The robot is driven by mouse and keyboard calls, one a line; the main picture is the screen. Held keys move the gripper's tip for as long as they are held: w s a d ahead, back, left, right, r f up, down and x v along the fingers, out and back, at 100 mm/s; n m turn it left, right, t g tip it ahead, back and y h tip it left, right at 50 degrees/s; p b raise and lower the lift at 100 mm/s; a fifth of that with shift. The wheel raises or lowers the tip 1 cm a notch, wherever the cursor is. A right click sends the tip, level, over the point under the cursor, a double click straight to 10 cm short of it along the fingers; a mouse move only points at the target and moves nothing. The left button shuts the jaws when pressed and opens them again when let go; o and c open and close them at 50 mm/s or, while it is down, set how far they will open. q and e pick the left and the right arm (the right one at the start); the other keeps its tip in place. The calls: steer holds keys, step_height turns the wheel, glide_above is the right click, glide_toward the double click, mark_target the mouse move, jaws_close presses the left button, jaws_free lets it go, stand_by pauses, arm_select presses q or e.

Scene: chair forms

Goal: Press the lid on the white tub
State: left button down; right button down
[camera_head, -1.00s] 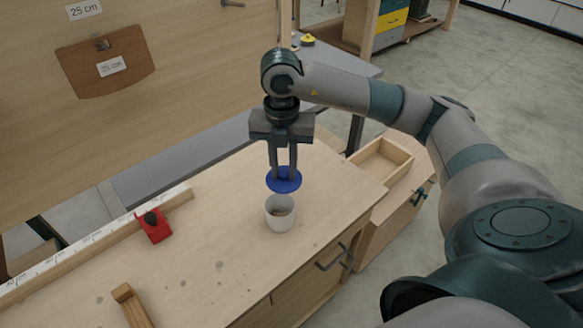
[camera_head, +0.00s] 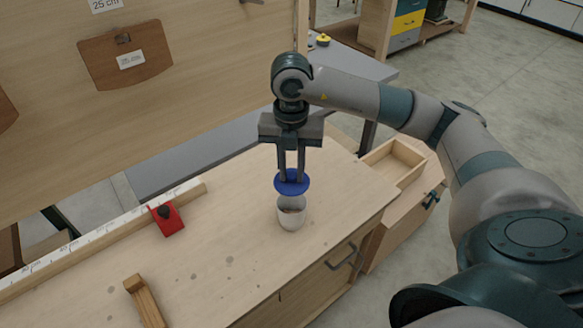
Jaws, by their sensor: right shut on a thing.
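The white tub (camera_head: 292,220) stands upright and open on the wooden bench top (camera_head: 220,245), with some small contents showing inside. My right gripper (camera_head: 291,178) points straight down and is shut on the lid's middle part, which the fingers partly hide. My left gripper is not in view.
A wooden piece (camera_head: 146,302) lies at the front left. An open drawer box (camera_head: 393,162) is to the right. The bench around the tub is clear.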

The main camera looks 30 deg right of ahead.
mark_target(292, 183)
steer(key=shift+f+b, duration=0.95)
steer(key=shift+f, duration=0.95)
steer(key=shift+f+b, duration=1.1)
steer(key=shift+f, duration=0.15)
steer(key=shift+f+b, duration=0.15)
steer(key=shift+b, duration=0.3)
steer(key=shift+f+b, duration=0.35)
steer(key=shift+b, duration=0.25)
stand_by(0.8)
stand_by(0.3)
steer(key=c, duration=1)
jaws_free()
steer(key=shift+r, duration=0.1)
